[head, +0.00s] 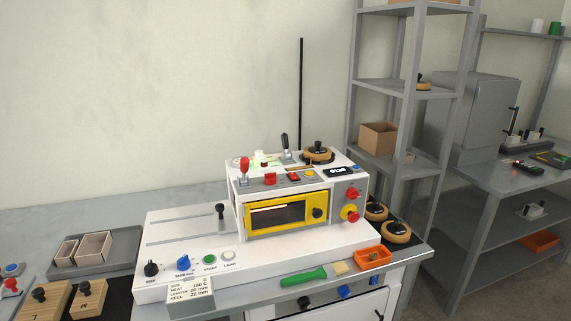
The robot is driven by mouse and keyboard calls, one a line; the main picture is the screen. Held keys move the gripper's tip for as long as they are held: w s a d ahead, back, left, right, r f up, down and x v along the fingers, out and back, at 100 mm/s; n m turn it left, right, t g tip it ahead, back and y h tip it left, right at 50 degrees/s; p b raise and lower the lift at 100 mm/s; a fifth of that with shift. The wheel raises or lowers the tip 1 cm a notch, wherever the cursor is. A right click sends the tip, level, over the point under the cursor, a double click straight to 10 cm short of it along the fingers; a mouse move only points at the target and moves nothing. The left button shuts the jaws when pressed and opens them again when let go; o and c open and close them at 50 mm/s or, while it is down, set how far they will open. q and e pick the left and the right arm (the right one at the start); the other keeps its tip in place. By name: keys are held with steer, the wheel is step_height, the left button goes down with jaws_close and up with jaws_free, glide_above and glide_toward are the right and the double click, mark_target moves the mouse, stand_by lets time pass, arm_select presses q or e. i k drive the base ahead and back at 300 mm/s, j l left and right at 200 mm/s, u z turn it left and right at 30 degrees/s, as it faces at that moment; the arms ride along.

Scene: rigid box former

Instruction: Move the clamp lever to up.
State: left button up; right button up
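A white box former (157,283) with a yellow-framed window (250,230) stands on the bench. Several handles on it could be the clamp lever; I cannot read a label that tells which. A red-knobbed lever (244,165) stands roughly upright at the top left of the raised housing. A black-handled lever (285,143) stands roughly upright at the back of the housing top. A black-knobbed post (221,212) stands on the lower slotted bed, left of the window. Neither of my grippers is in view.
Knobs and buttons line the front, with a printed card (190,293) below. A green-handled tool (303,277) and an orange tray (372,258) lie at the front right edge. A grey tray with boxes (110,264) is at left. Grey shelves (400,88) stand at right.

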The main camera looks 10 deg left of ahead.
mark_target(244, 162)
steer(key=i+j+z, duration=0.25)
steer(key=j, duration=0.25)
steer(key=j+z, duration=0.2)
steer(key=j, duration=0.3)
steer(key=i+j+z, duration=0.25)
steer(key=j, duration=1.1)
